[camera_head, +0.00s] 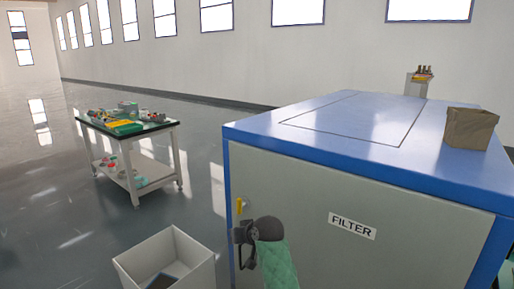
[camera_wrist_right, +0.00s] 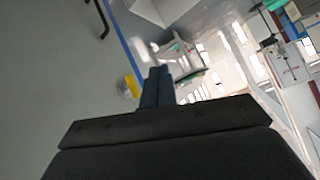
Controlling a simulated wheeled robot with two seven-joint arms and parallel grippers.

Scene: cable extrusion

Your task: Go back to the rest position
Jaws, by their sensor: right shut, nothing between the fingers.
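My right gripper (camera_head: 241,236) is in front of the grey side panel of the blue-topped filter cabinet (camera_head: 340,165), just below a yellow handle (camera_head: 239,206). In the right wrist view my right gripper's two dark fingers (camera_wrist_right: 158,86) lie together with nothing between them. The yellow handle (camera_wrist_right: 131,87) shows to the left of the fingertips there, apart from them. My left gripper is not in view.
A white open bin (camera_head: 168,262) with a dark item inside stands on the floor left of the cabinet. A cart (camera_head: 133,130) with parts stands farther left. A brown box (camera_head: 469,128) sits on the cabinet top. The floor between is clear.

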